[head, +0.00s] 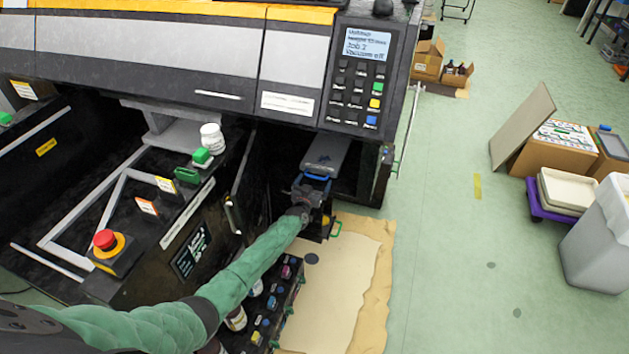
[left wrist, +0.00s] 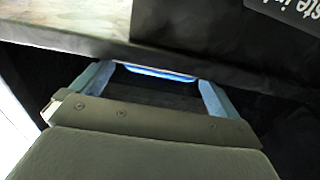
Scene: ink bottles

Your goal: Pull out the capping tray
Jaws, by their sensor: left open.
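The capping tray shows mainly as a blue handle (head: 318,177) at the front of the dark bay, below a grey housing (head: 326,152). My left gripper (head: 313,184) is at this handle, its arm reaching in from the lower left. In the left wrist view the handle (left wrist: 160,73) is a bright blue bar under a grey edge. My left gripper (left wrist: 157,79) is open there, one finger at each side of the bar. I cannot tell whether they touch it. The rest of the tray is hidden in the dark. My right gripper is not in view.
A control panel (head: 361,85) overhangs the bay on the right. Ink bottles (head: 262,305) stand in a dark rack below my left arm. A red stop button (head: 106,240) and a white jar (head: 211,137) are to the left. Tan sheeting (head: 345,280) covers the floor in front.

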